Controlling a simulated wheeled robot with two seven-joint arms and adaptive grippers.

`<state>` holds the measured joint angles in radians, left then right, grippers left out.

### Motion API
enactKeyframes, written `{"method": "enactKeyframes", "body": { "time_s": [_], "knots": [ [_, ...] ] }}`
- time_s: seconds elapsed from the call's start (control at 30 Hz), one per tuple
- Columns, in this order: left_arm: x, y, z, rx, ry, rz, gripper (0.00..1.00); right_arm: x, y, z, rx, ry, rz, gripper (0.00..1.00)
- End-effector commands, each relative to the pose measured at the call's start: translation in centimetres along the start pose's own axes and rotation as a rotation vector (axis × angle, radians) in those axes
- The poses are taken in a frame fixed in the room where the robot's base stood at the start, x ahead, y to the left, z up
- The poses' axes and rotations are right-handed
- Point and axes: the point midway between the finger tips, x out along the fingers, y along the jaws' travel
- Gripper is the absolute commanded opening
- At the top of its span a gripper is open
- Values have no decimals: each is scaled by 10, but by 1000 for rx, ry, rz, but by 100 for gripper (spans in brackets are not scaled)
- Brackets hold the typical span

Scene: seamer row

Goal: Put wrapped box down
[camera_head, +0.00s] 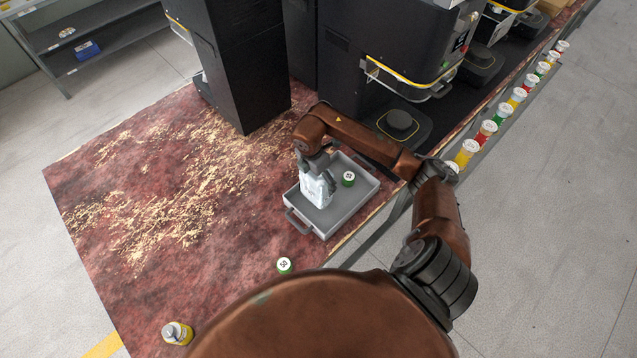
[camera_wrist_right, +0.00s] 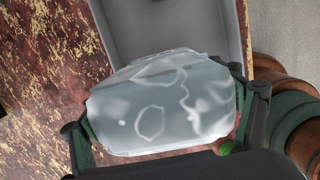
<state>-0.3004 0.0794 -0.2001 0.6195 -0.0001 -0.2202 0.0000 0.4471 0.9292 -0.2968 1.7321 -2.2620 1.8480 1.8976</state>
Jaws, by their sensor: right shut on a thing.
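The wrapped box (camera_head: 316,188) is a pale block in clear, shiny film. My right gripper (camera_head: 314,162) is shut on it from above, over the left part of a grey tray (camera_head: 333,227). In the right wrist view the wrapped box (camera_wrist_right: 160,108) fills the middle, with a finger of my right gripper (camera_wrist_right: 162,125) on each side of it. The grey tray (camera_wrist_right: 168,12) shows behind it. I cannot tell whether the box touches the tray floor. My left gripper is not in view.
A green-banded can (camera_head: 348,179) stands in the tray, right of the box. Black machines (camera_head: 390,45) rise behind. Several coloured cans (camera_head: 488,131) line the strip at right.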

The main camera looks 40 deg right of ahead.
Motion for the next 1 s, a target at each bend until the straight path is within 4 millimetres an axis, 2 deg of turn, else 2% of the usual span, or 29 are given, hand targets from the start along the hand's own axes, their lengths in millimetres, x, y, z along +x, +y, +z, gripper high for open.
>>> {"method": "enactKeyframes", "body": {
  "time_s": [0.1, 0.3, 0.67, 0.7, 0.9, 1.0],
  "knots": [
    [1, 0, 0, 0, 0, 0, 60, 11, 4, 4, 1, 1, -2, 49],
    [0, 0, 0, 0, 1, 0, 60, 37, 4, 0, 0, 0, -1, 49],
    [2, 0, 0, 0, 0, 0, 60, 42, 4, -1, 0, -1, 0, 49],
    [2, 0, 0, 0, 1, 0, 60, 41, 4, -1, 0, -1, -1, 86],
    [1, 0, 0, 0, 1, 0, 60, 41, 4, -1, 0, -1, -1, 100],
    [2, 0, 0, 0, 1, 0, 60, 41, 4, -1, 0, -1, -1, 100]
  ]
}}
